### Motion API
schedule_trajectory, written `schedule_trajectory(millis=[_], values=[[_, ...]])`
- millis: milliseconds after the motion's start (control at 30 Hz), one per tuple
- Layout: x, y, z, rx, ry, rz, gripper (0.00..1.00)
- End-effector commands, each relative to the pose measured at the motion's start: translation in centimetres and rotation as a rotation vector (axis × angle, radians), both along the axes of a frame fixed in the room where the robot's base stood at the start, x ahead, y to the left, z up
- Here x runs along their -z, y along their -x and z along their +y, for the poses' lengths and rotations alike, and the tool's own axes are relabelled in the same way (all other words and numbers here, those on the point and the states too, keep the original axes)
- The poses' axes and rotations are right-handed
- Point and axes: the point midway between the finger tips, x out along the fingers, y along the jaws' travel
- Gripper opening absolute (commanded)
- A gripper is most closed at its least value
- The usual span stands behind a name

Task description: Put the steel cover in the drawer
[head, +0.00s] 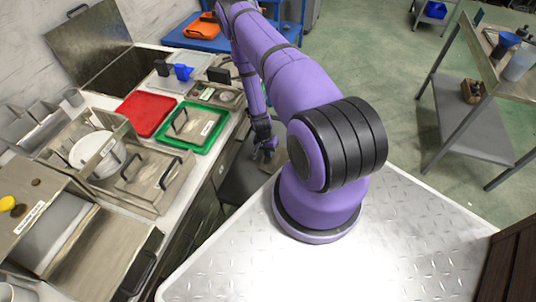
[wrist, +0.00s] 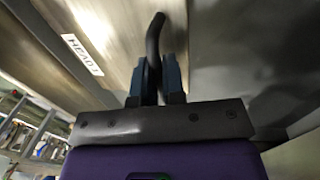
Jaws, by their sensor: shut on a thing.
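My gripper (head: 267,152) is low beside the counter's front. In the wrist view my gripper (wrist: 156,78) is shut on a black curved handle (wrist: 154,38), fixed to a steel panel (wrist: 105,28) with a white label partly reading "HEAD". The panel looks like a drawer front, but its full outline is hidden. A flat steel cover (head: 190,127) with a black handle and a white label lies in a green tray (head: 203,144) on the counter, apart from my gripper. Another steel plate (head: 142,190) with a black handle lies nearer on the counter.
A red tray (head: 146,113) is beside the green one. A white round pot (head: 93,153) sits in a steel unit at left. A raised steel lid (head: 88,38) stands at the back left. A steel shelf table (head: 478,120) is at right, with open green floor between.

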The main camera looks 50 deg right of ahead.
Motion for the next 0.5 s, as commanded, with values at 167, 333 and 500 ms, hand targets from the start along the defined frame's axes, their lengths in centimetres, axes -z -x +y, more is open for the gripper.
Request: schedule_trajectory(millis=[167,333,500], values=[[1.50,-0.04,-0.02,-0.001,0.000,-0.001,0.00],[1.46,-0.03,0.00,0.000,0.000,-0.001,0.14],[1.46,-0.02,0.01,0.000,0.000,-0.001,0.35]])
